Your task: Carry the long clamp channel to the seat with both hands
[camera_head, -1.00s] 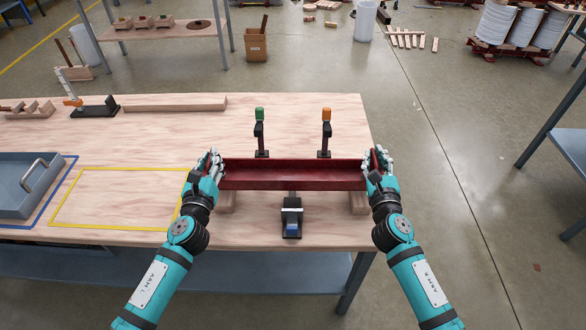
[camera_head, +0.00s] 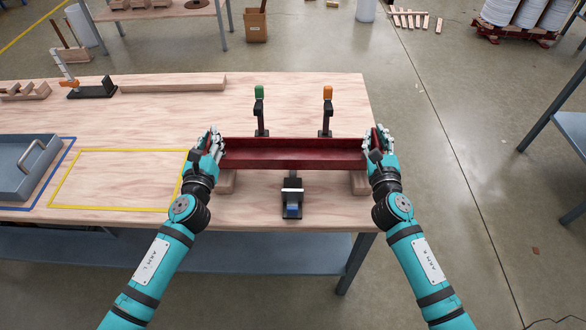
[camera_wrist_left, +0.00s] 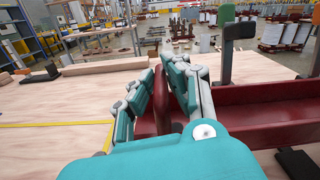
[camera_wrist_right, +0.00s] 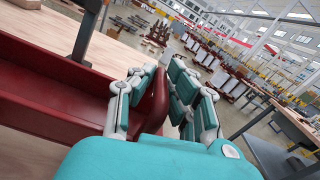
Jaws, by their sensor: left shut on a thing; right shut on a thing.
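The long clamp channel (camera_head: 292,153) is dark red and lies level across the right part of the bench. My left gripper (camera_head: 212,145) is shut on its left end, and my right gripper (camera_head: 380,143) is shut on its right end. Each wrist view shows a rounded red end piece between the fingers, on the left (camera_wrist_left: 177,113) and on the right (camera_wrist_right: 155,100). Two wooden blocks, left (camera_head: 226,182) and right (camera_head: 359,183), show under the channel's ends. I cannot tell whether it touches them. The seat is not clearly identifiable.
A green-tipped clamp (camera_head: 260,110) and an orange-tipped clamp (camera_head: 326,110) stand just behind the channel. A black fixture with a blue part (camera_head: 292,197) stands in front. Left are an empty yellow outline (camera_head: 115,149) and a grey-blue tray (camera_head: 22,170). A wooden bar (camera_head: 172,84) lies behind.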

